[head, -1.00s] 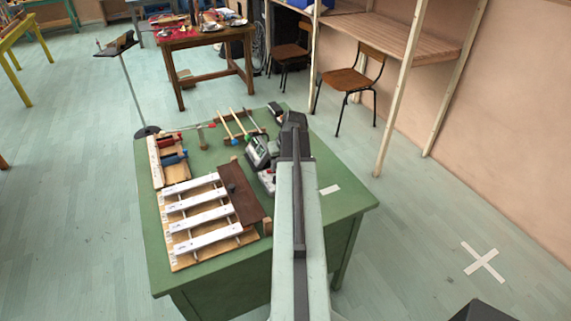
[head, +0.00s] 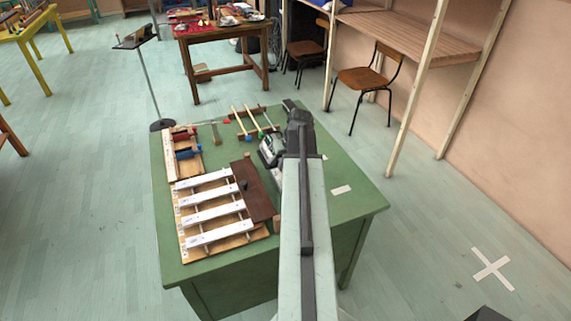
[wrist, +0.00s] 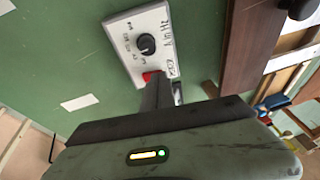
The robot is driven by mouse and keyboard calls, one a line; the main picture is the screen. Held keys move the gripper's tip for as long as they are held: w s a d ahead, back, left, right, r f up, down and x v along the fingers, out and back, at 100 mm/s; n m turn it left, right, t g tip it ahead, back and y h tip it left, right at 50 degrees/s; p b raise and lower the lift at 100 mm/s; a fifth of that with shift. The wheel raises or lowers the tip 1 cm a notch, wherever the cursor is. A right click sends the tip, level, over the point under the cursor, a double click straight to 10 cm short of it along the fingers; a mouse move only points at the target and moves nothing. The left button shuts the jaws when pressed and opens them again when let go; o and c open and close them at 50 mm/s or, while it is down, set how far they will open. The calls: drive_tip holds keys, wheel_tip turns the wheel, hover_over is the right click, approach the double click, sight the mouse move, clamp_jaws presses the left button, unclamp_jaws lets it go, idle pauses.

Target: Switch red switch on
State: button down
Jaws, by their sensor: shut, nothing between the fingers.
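The red switch (wrist: 152,76) sits at the near end of a pale control box (wrist: 138,42), beside a black knob (wrist: 146,44) with printed marks and handwriting. My gripper (wrist: 158,84) is shut and empty, with its fingertips right at the red switch and partly covering it. I cannot tell whether they touch it.
A xylophone with white bars (head: 215,212) and a dark brown board (head: 254,190) lie left of my arm. A grey-green device (head: 270,150) is close beside my gripper. A white tape patch (head: 341,190) marks bare tabletop on the right.

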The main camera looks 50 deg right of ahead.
drive_tip(key=d+p+v, duration=0.1)
drive_tip(key=p+v, duration=1)
drive_tip(key=v, duration=0.2)
drive_tip(key=shift+s+d, duration=0.25)
drive_tip(key=shift+s, duration=0.05)
drive_tip(key=w+a+n+y, duration=0.1)
drive_tip(key=w+a+n, duration=0.3)
drive_tip(key=w+a, duration=1)
drive_tip(key=w+a+n+g, duration=0.1)
drive_tip(key=w+a+n, duration=0.25)
drive_tip(key=a, duration=1.85)
drive_tip(key=s+a+g, duration=0.1)
drive_tip(key=s+a, duration=0.2)
drive_tip(key=a, duration=0.3)
drive_tip(key=s+a+f+m+g, duration=0.1)
drive_tip(key=s+a, duration=0.2)
drive_tip(key=a, duration=0.4)
drive_tip(key=shift+a+g+h, duration=0.3)
drive_tip(key=shift+a+h, duration=0.05)
drive_tip(key=shift+h, duration=0.05)
